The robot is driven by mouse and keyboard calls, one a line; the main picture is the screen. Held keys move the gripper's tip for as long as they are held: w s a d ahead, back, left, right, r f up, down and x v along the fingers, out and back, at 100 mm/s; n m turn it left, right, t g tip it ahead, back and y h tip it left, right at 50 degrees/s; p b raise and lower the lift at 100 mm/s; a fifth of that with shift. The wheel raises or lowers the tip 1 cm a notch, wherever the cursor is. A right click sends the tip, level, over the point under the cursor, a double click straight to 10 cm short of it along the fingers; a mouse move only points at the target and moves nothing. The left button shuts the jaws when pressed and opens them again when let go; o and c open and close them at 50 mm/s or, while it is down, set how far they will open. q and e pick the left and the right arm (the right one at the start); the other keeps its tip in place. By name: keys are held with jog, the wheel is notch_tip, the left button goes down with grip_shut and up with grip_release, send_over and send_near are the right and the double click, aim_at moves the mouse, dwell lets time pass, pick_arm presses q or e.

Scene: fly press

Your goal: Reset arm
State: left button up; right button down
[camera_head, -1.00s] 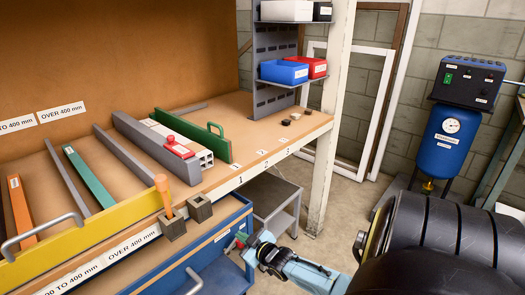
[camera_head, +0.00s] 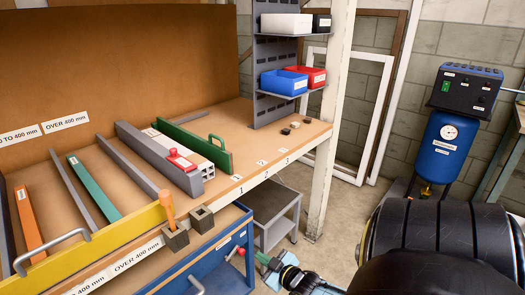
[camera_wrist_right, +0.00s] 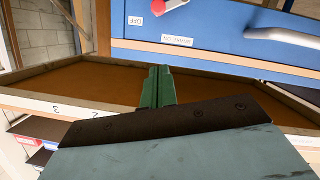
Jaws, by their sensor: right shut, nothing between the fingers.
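My right gripper (camera_head: 264,259) is low at the bottom middle of the head view, beside the blue cabinet (camera_head: 222,262) under the bench. Its green fingers (camera_wrist_right: 157,87) are closed together with nothing between them in the right wrist view. The red knob (camera_head: 240,251) on the cabinet lies just left of the fingertips in the head view. It also shows at the top of the right wrist view (camera_wrist_right: 172,6), apart from the fingers. My left gripper is not in view.
A blue tank (camera_head: 447,146) stands at the right. Bare floor lies beyond the gripper.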

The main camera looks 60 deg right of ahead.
dwell(0.5)
